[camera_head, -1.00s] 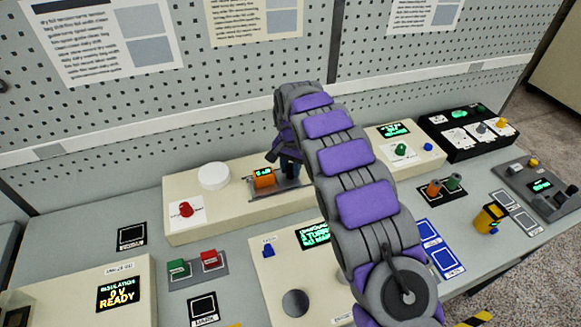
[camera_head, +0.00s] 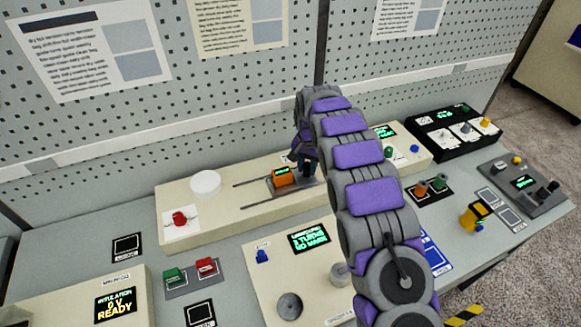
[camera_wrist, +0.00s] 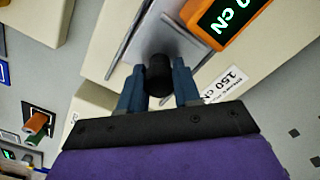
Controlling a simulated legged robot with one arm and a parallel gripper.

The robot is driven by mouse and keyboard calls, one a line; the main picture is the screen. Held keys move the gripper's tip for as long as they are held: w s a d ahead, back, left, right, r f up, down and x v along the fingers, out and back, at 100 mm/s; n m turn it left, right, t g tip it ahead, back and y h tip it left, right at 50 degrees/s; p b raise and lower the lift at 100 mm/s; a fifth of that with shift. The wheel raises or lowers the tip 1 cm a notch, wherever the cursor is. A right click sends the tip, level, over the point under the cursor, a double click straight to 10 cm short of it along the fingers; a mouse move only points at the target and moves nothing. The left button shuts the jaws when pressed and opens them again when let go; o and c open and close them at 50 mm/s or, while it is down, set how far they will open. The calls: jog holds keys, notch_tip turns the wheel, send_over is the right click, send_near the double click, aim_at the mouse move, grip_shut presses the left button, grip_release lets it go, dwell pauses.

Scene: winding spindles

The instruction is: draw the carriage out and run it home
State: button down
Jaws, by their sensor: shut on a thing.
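The carriage (camera_head: 303,184) is a grey plate with an orange display box (camera_head: 282,177) on its left part. It sits on two thin dark rails (camera_head: 262,204) on the long cream panel, with bare rail to its left. In the wrist view the orange box (camera_wrist: 228,22) reads "0 cN" at the end of its text. My gripper (camera_head: 305,168) is over the right part of the carriage. In the wrist view my gripper (camera_wrist: 158,86) has its blue fingers shut on a black upright knob (camera_wrist: 158,68). The knob's base is partly hidden.
A white round disc (camera_head: 206,184) and a red knob (camera_head: 180,218) are on the panel's left part. A "150 cN" label (camera_wrist: 234,85) lies beside my fingers. A cream console (camera_head: 289,262) stands in front, its display showing "TURNS" and "NO MARK". A pegboard wall rises behind.

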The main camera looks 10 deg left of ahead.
jog(key=shift+w+d, duration=0.25)
jog(key=shift+d, duration=0.1)
jog(key=c, duration=0.8)
grip_release()
jog(key=shift+a, duration=0.1)
jog(key=shift+r+p, duration=1.4)
jog(key=shift+r, duration=7.25)
